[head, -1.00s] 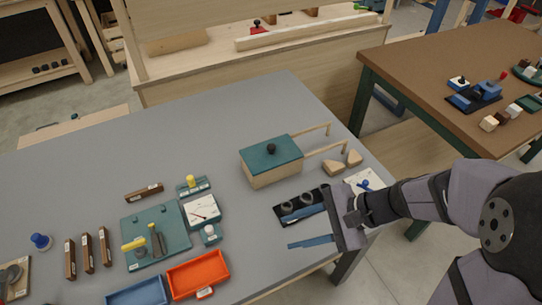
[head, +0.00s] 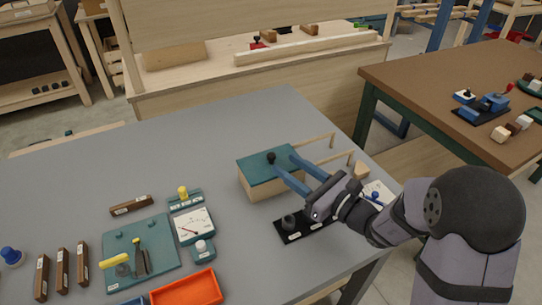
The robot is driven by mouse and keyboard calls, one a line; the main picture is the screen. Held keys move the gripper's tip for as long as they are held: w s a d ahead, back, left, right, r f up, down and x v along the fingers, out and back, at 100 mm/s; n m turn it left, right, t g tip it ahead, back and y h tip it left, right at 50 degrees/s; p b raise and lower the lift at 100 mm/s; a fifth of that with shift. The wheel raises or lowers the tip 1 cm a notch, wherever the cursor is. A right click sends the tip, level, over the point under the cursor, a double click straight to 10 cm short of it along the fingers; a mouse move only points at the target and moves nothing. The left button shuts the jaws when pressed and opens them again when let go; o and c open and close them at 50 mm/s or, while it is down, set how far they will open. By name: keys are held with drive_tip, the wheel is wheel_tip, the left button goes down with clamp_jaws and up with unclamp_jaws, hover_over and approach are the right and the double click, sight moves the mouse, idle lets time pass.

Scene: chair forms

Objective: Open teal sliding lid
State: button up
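The teal lid (head: 258,171) lies flat over a light wooden box (head: 262,191) and covers its top. A black round knob (head: 271,157) stands on the lid. Two wooden rails extend from the box to the right, the far rail (head: 318,143) in clear view and the near one partly behind my gripper. My gripper (head: 284,163) reaches in from the right with its two blue fingers apart over the right part of the lid. The fingertips are close to the knob, at its right and near side. I cannot tell whether a finger touches the knob or lid.
A black base (head: 290,233) with a dark round piece lies under my arm. A wooden block (head: 361,168) and white card (head: 380,193) are to the right. A teal board (head: 140,252), gauge (head: 194,226) and orange tray (head: 187,291) are at left. Grey tabletop behind the box is clear.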

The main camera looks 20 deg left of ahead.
sight(275, 157)
drive_tip(key=shift+p+x, duration=0.55)
drive_tip(key=shift+x, duration=3.05)
clamp_jaws()
